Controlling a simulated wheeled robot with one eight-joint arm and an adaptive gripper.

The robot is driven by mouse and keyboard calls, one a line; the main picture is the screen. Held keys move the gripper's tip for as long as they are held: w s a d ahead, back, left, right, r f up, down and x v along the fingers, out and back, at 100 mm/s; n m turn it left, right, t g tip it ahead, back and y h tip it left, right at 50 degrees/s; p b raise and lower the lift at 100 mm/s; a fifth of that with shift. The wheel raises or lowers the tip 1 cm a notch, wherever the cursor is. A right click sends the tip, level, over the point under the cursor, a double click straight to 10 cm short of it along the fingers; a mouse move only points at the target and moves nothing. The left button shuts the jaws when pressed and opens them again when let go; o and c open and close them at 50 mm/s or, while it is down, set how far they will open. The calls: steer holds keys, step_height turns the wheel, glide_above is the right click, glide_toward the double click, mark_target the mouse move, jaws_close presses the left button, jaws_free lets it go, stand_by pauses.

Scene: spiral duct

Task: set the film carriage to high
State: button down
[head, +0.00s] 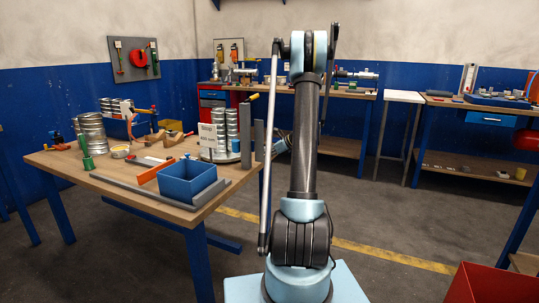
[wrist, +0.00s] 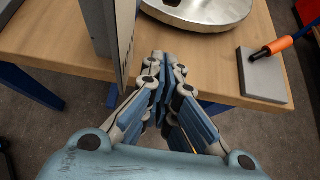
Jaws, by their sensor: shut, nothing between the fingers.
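My gripper (wrist: 165,62) is shut and empty in the wrist view, its blue-grey fingers together near the edge of a wooden table (wrist: 60,42). Just left of the fingertips stands a tall grey upright (wrist: 100,25) with a pale flat face; I cannot tell if they touch. Beyond the fingertips is a round metal plate (wrist: 205,14), cut off by the frame. In the head view, a round plate carries a stack of silver ducts (head: 231,132), with grey uprights (head: 259,140) beside it. I cannot clearly make out the film carriage.
A grey block (wrist: 262,80) with an orange-handled tool (wrist: 277,46) lies right of the gripper. In the head view, a blue bin (head: 188,182) and grey bar (head: 135,190) are at the table's front. A red bin (head: 490,285) stands at lower right. Open floor lies between the benches.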

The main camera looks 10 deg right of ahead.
steer(key=x, duration=0.2)
steer(key=shift+w+a+f, duration=0.1)
steer(key=shift+a+f, duration=0.05)
steer(key=shift+a, duration=0.1)
steer(key=shift+w+a+r, duration=0.3)
steer(key=shift+a+r, duration=0.05)
steer(key=shift+r, duration=0.7)
steer(key=shift+w+a+r, duration=0.1)
steer(key=shift+a+r, duration=0.05)
steer(key=shift+r, duration=0.65)
step_height(320, 180, up, 12)
steer(key=shift+f, duration=0.2)
